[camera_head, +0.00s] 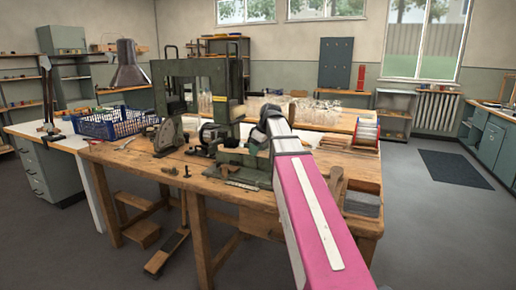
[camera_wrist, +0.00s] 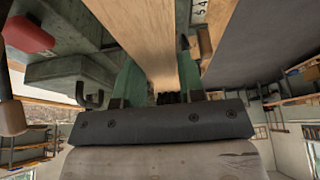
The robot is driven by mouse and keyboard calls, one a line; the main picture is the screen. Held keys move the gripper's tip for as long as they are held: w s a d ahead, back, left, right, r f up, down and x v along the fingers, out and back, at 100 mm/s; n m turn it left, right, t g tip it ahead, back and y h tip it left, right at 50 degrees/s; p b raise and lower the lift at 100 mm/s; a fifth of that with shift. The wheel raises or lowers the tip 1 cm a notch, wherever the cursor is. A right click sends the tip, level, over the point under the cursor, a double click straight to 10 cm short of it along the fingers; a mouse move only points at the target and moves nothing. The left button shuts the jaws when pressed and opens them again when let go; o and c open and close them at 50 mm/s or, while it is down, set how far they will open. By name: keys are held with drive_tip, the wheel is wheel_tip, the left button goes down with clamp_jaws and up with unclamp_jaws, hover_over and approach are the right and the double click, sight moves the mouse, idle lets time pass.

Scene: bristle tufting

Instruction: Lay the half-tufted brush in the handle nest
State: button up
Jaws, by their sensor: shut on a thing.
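My gripper (camera_head: 262,128) is above the wooden workbench (camera_head: 140,160), close to the green tufting machine (camera_head: 205,85); my own pink arm partly hides it. In the wrist view, the green fingers of my gripper (camera_wrist: 158,75) are on both sides of a pale wooden piece, which looks like the brush (camera_wrist: 150,35). It runs from between the fingers to the top edge of the picture. Its bristles cannot be made out clearly. A low green metal block (camera_head: 245,168) sits on the bench below my gripper. I cannot tell whether this block holds the handle nest.
A blue crate (camera_head: 115,122) stands on the left table. A wire spool (camera_head: 367,130) and stacked wooden strips (camera_head: 348,142) are at the bench's right. Glass jars (camera_head: 325,112) stand behind. A wooden mallet (camera_head: 337,180) lies near the right edge. Floor to the right is open.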

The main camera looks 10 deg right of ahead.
drive_tip(key=shift+f, duration=3.2)
drive_tip(key=shift+f, duration=1.15)
drive_tip(key=o, duration=1.4)
drive_tip(key=shift+o, duration=0.2)
drive_tip(key=shift+r, duration=0.1)
drive_tip(key=shift+r, duration=3.4)
drive_tip(key=shift+s, duration=0.1)
